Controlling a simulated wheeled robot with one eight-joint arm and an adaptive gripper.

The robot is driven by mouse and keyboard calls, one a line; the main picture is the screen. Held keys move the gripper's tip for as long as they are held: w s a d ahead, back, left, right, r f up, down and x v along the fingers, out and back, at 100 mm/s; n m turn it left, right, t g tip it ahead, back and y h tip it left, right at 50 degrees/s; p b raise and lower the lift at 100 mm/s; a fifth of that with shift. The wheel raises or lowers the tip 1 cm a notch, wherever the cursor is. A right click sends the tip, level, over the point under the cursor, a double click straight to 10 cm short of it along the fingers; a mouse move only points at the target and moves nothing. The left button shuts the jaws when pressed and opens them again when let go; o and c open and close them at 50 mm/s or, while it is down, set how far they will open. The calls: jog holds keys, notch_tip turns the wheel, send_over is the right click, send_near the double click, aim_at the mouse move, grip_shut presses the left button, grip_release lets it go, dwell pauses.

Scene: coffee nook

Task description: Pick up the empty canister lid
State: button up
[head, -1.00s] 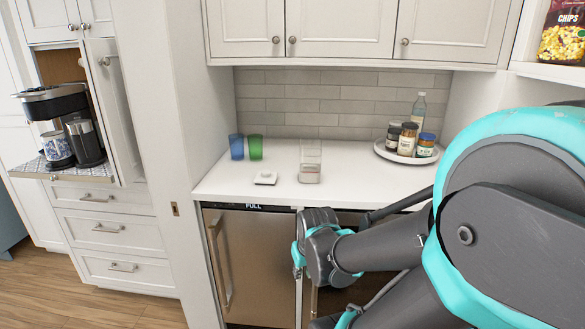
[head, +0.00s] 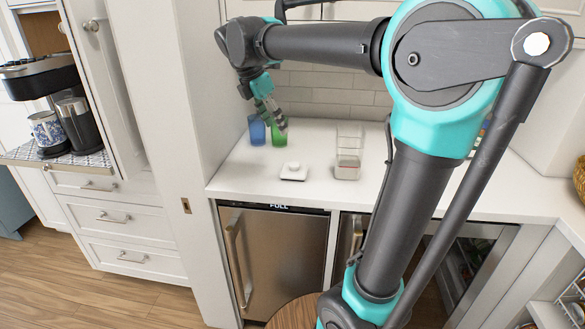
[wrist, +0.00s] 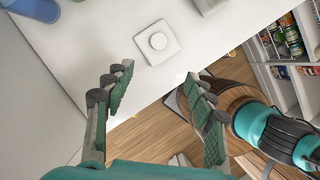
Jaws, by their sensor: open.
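The canister lid (head: 293,171) is a white square with a round knob, lying flat on the white counter. In the wrist view the lid (wrist: 157,42) is near the top middle, beyond my fingertips. A clear empty canister (head: 348,150) stands just right of the lid; only its base corner (wrist: 208,4) shows at the top of the wrist view. My gripper (head: 274,118) hangs above the counter, up and left of the lid in the head view. In the wrist view its two fingers (wrist: 160,88) are wide apart with nothing between them.
A blue cup (head: 257,130) and a green cup (head: 279,132) stand behind the lid, near my gripper. The counter (head: 245,175) is clear around the lid. A wall closes the left side. My arm hides the right part of the counter.

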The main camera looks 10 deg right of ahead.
send_over(294, 164)
jog(key=s+a, duration=0.2)
jog(key=a, duration=0.1)
jog(key=f, duration=1)
jog(key=shift+w+d+f, duration=0.2)
jog(key=shift+f, duration=0.05)
jog(key=shift+w+x, duration=0.1)
jog(key=shift+x, duration=1.3)
jog(key=shift+w+x, duration=0.15)
jog(key=shift+x, duration=1.25)
jog(key=shift+d+r, duration=0.1)
jog(key=shift+r, duration=0.05)
jog(key=c, duration=1.1)
jog(key=shift+c, duration=0.2)
jog(key=shift+r, duration=0.1)
